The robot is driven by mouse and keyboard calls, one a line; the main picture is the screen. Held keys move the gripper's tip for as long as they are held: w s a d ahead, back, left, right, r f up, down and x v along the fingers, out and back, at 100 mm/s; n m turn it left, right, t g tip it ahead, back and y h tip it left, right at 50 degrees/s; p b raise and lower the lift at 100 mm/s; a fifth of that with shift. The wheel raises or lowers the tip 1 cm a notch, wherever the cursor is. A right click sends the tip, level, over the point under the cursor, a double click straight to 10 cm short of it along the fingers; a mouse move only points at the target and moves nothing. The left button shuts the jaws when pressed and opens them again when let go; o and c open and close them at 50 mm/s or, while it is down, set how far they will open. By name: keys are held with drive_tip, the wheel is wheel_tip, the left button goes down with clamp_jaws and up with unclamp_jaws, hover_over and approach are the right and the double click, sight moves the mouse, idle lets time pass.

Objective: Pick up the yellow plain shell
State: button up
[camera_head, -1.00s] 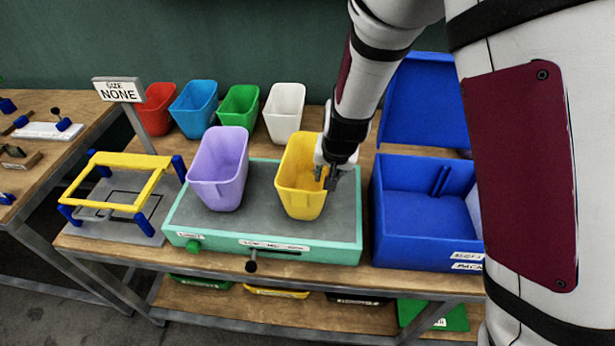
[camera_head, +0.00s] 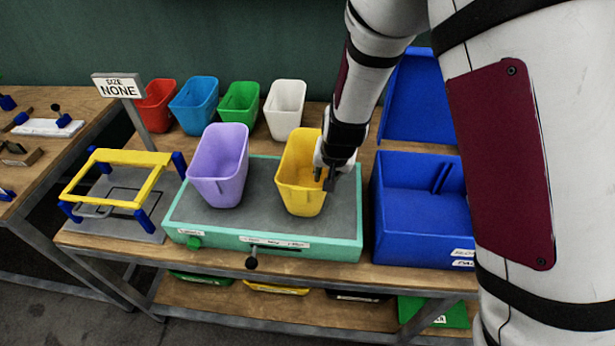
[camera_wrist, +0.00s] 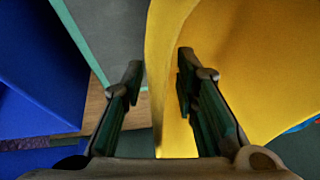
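The yellow plain shell (camera_head: 301,188) is an open-topped tub standing upright on the grey top of the teal-edged press (camera_head: 262,205), at its right side. My gripper (camera_head: 326,181) is at the shell's right rim, pointing down. In the wrist view, the yellow shell wall (camera_wrist: 163,110) lies between the two fingers of my gripper (camera_wrist: 160,78), one finger outside and one inside. The fingers are spread, with a gap visible beside the wall on the left finger's side. Contact on the right finger's side is hard to tell.
A purple tub (camera_head: 218,170) stands on the press left of the yellow shell. A blue open box (camera_head: 422,205) stands close on the right. Red, blue, green and white tubs (camera_head: 285,108) line the back. A yellow frame (camera_head: 125,180) stands at left.

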clamp_jaws()
idle(0.4)
